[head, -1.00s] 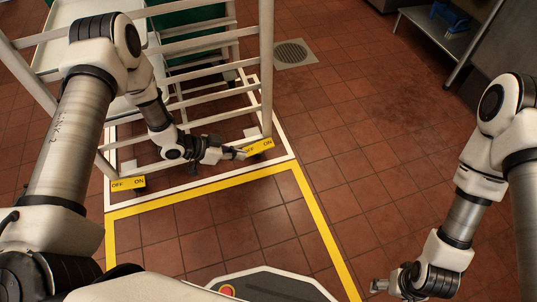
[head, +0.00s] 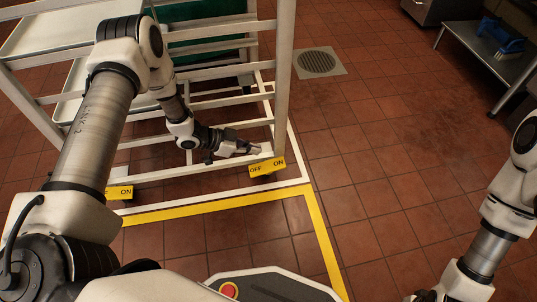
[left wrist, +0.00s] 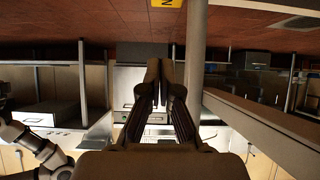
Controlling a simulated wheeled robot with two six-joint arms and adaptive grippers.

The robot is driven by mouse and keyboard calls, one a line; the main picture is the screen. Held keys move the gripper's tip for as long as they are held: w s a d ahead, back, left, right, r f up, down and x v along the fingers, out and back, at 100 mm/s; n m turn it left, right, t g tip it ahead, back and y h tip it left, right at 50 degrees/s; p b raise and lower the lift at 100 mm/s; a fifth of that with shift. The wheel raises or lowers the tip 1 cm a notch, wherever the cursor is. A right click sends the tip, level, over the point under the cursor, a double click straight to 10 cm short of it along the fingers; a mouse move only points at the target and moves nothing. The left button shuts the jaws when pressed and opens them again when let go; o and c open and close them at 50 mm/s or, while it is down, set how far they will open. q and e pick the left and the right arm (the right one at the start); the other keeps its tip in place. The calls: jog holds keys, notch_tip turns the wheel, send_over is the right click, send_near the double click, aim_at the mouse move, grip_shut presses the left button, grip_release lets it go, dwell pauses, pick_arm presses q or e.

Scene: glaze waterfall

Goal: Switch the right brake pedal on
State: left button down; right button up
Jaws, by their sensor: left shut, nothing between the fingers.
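The right brake pedal (head: 267,166) is a yellow plate marked OFF on its left and ON on its right, at the foot of the white rack's near right post. My left gripper (head: 256,149) is shut and empty, just above and behind the pedal's top edge; I cannot tell whether it touches. In the left wrist view the shut fingers (left wrist: 160,78) point toward a yellow piece (left wrist: 167,3) at the top edge. The left pedal (head: 120,192) is partly hidden by my left arm. My right gripper (head: 424,296) is cut off at the bottom edge.
The white rack (head: 284,80) has bars and a post close around my left arm. White and yellow floor lines (head: 322,235) border it. A floor drain (head: 319,63) and open tiles lie to the right. A steel bench (head: 490,50) stands far right.

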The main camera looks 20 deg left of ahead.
pick_arm(q)
jog(key=b, duration=0.5)
send_over(284, 164)
jog(key=s+a, duration=0.2)
jog(key=a, duration=0.1)
notch_tip(284, 164, down, 6)
jog(key=shift+w+d+r, duration=0.15)
jog(key=shift+r, duration=0.05)
jog(key=f, duration=0.1)
jog(key=b, duration=0.1)
jog(key=f+b, duration=0.1)
jog(key=shift+w+d+f, duration=0.25)
jog(key=shift+d+f, duration=0.1)
jog(key=shift+d, duration=0.05)
jog(key=shift+w+d+f+b, duration=0.1)
jog(key=shift+f+b, duration=0.35)
jog(key=shift+f, duration=0.05)
jog(key=shift+r, duration=0.1)
